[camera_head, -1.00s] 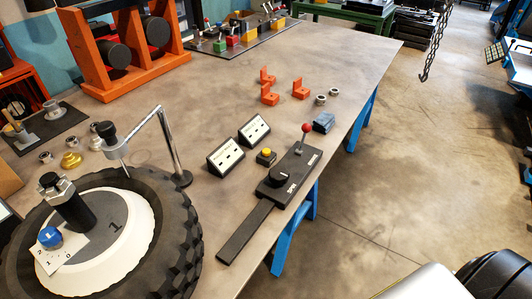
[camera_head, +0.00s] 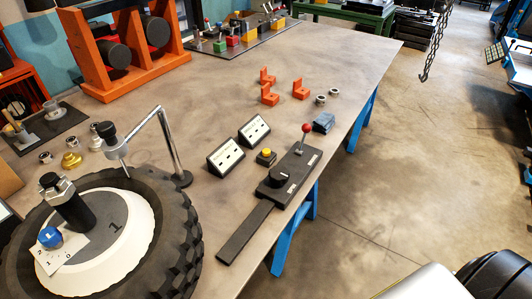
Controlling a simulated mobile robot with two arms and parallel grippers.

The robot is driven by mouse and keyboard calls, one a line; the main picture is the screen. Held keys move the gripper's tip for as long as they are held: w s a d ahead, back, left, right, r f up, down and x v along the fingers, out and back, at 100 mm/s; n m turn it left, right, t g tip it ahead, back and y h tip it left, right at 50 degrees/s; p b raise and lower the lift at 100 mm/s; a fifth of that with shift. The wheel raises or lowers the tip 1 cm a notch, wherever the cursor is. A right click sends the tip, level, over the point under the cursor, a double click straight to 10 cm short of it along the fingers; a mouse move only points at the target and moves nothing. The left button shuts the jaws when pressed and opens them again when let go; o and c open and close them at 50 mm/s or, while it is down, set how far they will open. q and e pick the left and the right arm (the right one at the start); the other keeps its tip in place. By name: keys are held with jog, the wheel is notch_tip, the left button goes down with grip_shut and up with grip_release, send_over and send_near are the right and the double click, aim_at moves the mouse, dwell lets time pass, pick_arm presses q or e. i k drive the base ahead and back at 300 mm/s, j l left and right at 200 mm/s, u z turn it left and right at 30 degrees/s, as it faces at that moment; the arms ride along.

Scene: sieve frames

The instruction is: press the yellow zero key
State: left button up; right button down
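The yellow zero key (camera_head: 267,151) is a small round yellow button on top of a small black box. It stands on the workbench, just left of a black control unit with a dark knob (camera_head: 279,176) and a red-tipped lever (camera_head: 306,128). Two wedge-shaped display boxes stand left of and behind the key, a nearer one (camera_head: 225,157) and a farther one (camera_head: 254,130). Their readings are too small to make out. Nothing touches or covers the key. Neither of my grippers is in view.
A large black tire (camera_head: 185,235) with a white hub fills the near left, with a metal probe arm (camera_head: 168,143) above it. Orange brackets (camera_head: 270,94), metal rings and a blue-grey block (camera_head: 323,122) lie beyond the key. The middle of the bench top (camera_head: 200,110) is clear.

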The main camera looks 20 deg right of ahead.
aim_at(266, 152)
jog(key=i+l+u, duration=0.1)
jog(key=l+u, duration=0.25)
jog(key=l, duration=0.4)
jog(key=l+u, duration=0.3)
jog(key=l, duration=0.45)
jog(key=l+u, duration=0.35)
jog(key=l, duration=0.45)
